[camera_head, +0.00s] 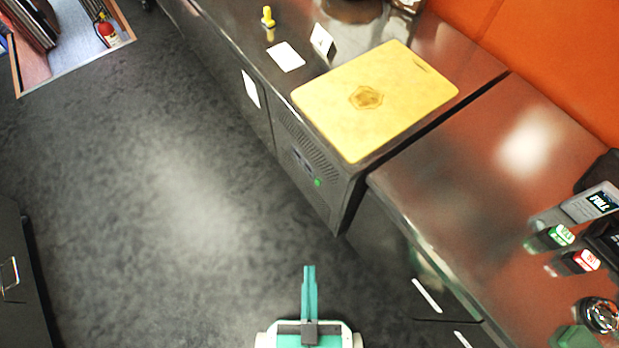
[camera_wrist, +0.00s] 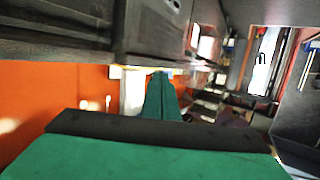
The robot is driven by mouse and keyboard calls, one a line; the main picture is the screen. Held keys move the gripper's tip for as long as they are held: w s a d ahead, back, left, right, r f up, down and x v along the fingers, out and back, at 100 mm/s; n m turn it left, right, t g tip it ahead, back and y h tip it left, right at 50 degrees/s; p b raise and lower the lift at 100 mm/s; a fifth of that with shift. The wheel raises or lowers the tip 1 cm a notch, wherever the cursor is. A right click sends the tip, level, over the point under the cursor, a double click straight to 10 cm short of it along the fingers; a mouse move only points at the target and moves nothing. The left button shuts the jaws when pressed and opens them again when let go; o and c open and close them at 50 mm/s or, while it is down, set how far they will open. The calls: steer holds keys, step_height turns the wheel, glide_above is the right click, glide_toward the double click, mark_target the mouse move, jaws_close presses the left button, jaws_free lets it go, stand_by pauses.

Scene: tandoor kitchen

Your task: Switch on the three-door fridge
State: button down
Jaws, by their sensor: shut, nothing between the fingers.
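A dark metal counter unit (camera_head: 262,112), seemingly the three-door fridge, runs along the wall in the head view. Its end section has a vented panel (camera_head: 303,138) with small dark controls and a green button or light (camera_head: 317,183). A white door handle (camera_head: 250,88) shows further along its front. My gripper (camera_head: 309,268) has teal fingers pressed together, with nothing between them. It is below the panel in the picture, apart from it, over the floor. The closed fingers also show in the wrist view (camera_wrist: 161,76); the green control cannot be made out there.
A yellow cutting board (camera_head: 420,88) lies on the fridge top. A neighbouring counter (camera_head: 490,190) with white handles (camera_head: 427,296) stands at right, carrying several small items. Dark floor (camera_head: 180,190) is open to the left. A dark cabinet (camera_head: 22,285) stands at the left edge.

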steer(key=shift+s, duration=0.1)
steer(key=w+a+f+n+g+h, duration=0.1)
steer(key=w+a+f+n+g, duration=0.15)
steer(key=w+f, duration=0.55)
steer(key=w+a+f+n+g, duration=0.1)
steer(key=w+f+n+g, duration=0.2)
steer(key=f, duration=0.9)
steer(key=w+a+f+n+g+h, duration=0.1)
steer(key=w+a+f+g, duration=0.1)
steer(key=w+f, duration=0.65)
steer(key=w+a+r+g+h, duration=0.1)
steer(key=w+a+r+h, duration=0.1)
steer(key=w, duration=0.4)
steer(key=w+a+r+g+h, duration=0.1)
steer(key=w+h, duration=0.2)
steer(key=w, duration=0.2)
steer(key=shift+w+a+r+n+h, duration=0.3)
steer(key=shift+w+a+r+n, duration=0.05)
steer(key=shift+a, duration=0.05)
steer(key=shift+d, duration=0.1)
